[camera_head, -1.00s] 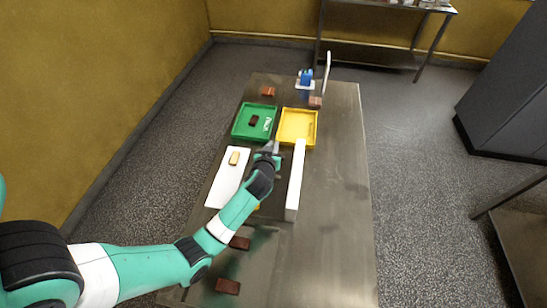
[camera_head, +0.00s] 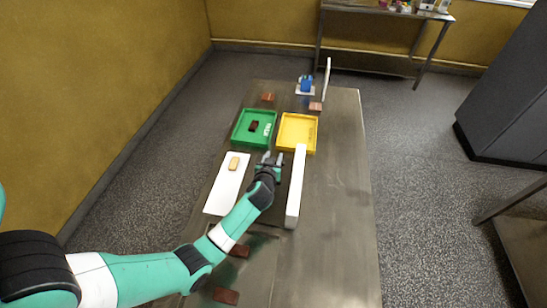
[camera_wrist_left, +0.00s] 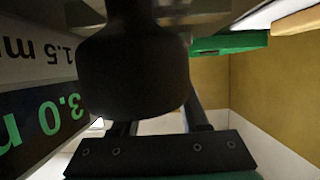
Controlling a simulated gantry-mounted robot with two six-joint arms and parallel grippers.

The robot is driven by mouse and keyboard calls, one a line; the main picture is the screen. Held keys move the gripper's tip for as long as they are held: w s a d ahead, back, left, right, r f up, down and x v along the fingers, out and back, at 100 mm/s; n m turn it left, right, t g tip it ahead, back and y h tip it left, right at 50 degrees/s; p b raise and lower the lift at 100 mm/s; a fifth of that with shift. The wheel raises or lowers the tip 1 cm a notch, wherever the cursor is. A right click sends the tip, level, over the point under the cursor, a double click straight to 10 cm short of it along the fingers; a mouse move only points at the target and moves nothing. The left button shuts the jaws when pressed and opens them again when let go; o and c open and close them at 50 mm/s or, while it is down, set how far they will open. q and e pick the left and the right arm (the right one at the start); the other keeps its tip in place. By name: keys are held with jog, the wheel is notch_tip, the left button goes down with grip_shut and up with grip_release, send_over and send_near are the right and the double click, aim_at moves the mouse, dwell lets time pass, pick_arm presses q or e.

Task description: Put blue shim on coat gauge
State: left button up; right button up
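My left gripper (camera_head: 271,158) is over the table beside a long white upright panel (camera_head: 297,185). In the left wrist view, a dark rounded body hides most of the space between the fingers. A dark panel (camera_wrist_left: 35,95) with upside-down markings like "1.5 m" and "3.0" stands close at the left there; I cannot tell for sure that it is the coat gauge. A small blue object (camera_head: 306,84) sits on a white base at the table's far end; whether it is the shim is unclear. My right gripper is out of view.
A green tray (camera_head: 238,140) holding a dark brown piece and a yellow tray (camera_head: 283,144) lie beyond the gripper. A white board (camera_head: 225,190) carries a tan piece (camera_head: 234,163). Several brown pieces lie around. The table's right side is clear.

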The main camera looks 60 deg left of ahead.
pick_arm(q)
jog(key=shift+s+d+r+p, duration=0.1)
jog(key=shift+d+r+p, duration=0.1)
jog(key=shift+r+p, duration=0.15)
jog(key=p+v, duration=0.4)
jog(key=v, duration=0.6)
jog(key=shift+s+d+r, duration=0.15)
jog(key=shift+d+r, duration=0.05)
jog(key=shift+r, duration=0.1)
jog(key=shift+s+d, duration=0.3)
jog(key=shift+d, duration=0.05)
